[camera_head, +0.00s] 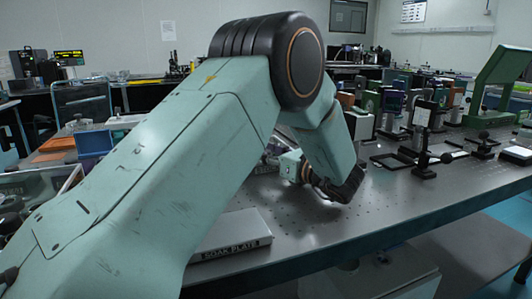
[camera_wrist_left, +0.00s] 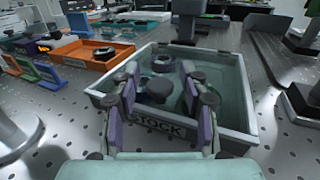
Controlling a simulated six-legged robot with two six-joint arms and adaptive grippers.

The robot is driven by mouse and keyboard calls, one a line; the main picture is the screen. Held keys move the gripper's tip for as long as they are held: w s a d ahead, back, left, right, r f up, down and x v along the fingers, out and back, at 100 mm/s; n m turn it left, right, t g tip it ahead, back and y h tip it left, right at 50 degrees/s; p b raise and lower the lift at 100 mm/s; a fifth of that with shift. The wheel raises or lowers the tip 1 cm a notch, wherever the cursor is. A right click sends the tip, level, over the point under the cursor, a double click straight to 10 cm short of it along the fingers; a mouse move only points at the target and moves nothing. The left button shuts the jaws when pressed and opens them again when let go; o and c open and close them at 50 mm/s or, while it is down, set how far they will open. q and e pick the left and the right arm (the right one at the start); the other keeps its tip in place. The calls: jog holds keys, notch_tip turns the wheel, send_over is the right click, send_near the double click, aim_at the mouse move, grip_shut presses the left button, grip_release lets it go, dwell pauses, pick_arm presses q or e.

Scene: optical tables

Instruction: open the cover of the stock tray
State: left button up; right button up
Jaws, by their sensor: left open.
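The stock tray (camera_wrist_left: 243,136) is a pale-rimmed box with STOCK on its front wall, in the middle of the left wrist view. A greenish, see-through surface that looks like its cover (camera_wrist_left: 226,95) lies across the top; I cannot tell whether it is fully seated. Dark round pieces (camera_wrist_left: 163,63) show at or under it. My left gripper (camera_wrist_left: 159,82) is open, its fingers either side of a dark round knob-like piece (camera_wrist_left: 159,92); contact is unclear. In the head view my left gripper (camera_head: 343,187) is low over the table, and the tray is hidden by my arm.
A grey block marked SOAK PLATE (camera_head: 233,235) lies near the table's front edge. An orange tray (camera_wrist_left: 92,62) stands left of the stock tray, with small coloured holders (camera_wrist_left: 38,73) beside it. Black posts (camera_head: 423,155) stand to the right.

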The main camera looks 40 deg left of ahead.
pick_arm(q)
jog(key=shift+c, duration=0.2)
grip_shut()
dwell(0.4)
